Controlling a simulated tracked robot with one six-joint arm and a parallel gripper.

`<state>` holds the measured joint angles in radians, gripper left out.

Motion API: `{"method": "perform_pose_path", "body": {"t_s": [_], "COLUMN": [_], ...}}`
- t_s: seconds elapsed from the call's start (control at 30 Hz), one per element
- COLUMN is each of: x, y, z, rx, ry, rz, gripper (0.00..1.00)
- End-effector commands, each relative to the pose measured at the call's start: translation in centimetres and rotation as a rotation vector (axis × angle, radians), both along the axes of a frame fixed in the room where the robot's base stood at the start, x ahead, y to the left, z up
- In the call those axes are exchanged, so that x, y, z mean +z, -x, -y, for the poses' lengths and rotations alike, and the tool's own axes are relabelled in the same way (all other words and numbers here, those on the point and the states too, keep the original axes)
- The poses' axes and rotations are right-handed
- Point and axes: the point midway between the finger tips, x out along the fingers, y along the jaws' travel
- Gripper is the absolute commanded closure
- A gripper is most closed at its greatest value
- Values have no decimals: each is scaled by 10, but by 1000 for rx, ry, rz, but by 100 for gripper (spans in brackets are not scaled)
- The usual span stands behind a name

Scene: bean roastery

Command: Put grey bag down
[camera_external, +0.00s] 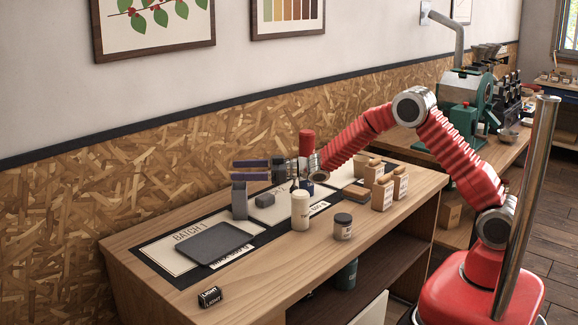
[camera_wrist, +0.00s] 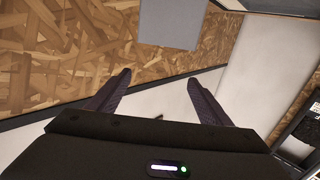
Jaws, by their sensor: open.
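The grey bag (camera_external: 239,200) stands upright on the dark mat near the back of the table, behind the black tray (camera_external: 216,243). My gripper (camera_external: 236,171) reaches in from the right, its two dark fingers spread and pointing left. In the external view the fingers show just above the bag's top, with nothing between them. In the wrist view my gripper (camera_wrist: 158,82) is also open and empty. A plain grey face (camera_wrist: 170,24), which looks like the bag, shows beyond the fingertips, apart from them.
A white canister (camera_external: 300,210) and a grey jar (camera_external: 342,227) stand in front of my arm. Several boxes (camera_external: 382,193) stand at the right. A small black sign (camera_external: 209,297) is at the front left. The wood-chip wall (camera_external: 100,200) runs behind the table.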

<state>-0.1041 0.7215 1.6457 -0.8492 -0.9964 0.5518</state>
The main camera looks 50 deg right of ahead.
Motion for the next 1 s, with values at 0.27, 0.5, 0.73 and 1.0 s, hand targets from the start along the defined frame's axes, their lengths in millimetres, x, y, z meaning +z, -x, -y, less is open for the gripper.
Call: {"method": "perform_pose_path", "body": {"t_s": [0.27, 0.5, 0.73, 1.0], "x": [2, 29, 70, 105], "y": [0, -1, 11, 48], "z": [1, 25, 72, 129], "rx": [-5, -100, -273, -457], "ry": [2, 49, 132, 216], "rz": [1, -10, -58, -149], "gripper": [27, 27, 27, 27]}}
